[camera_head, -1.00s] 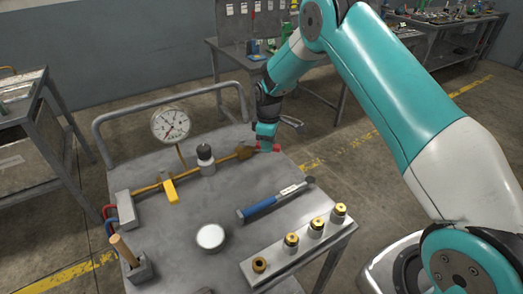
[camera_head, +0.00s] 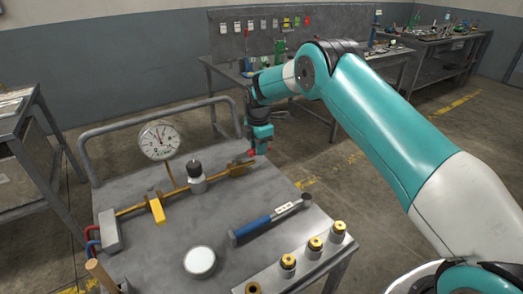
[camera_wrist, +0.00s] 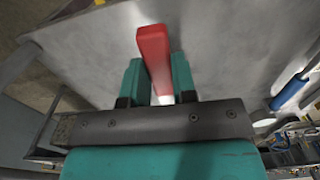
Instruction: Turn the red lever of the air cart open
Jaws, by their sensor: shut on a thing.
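The air cart is the grey table (camera_head: 180,235) with a brass pipe (camera_head: 135,209) along its top. The red lever (camera_head: 251,152) stands at the right end of that pipe, by a brass valve body (camera_head: 240,168). My gripper (camera_head: 256,150) is at the lever, shut on it; the fingers hide part of it. In the wrist view the red lever (camera_wrist: 152,45) passes between the two teal fingers of my gripper (camera_wrist: 155,82), and its end sticks out past them. The dial gauge (camera_head: 158,141) stands on the pipe, its needle too small to read.
A white round disc (camera_head: 200,261), brass fittings on a block (camera_head: 315,244) and a yellow handle (camera_head: 157,209) are also on top. A tubular rail (camera_head: 150,116) runs along the back.

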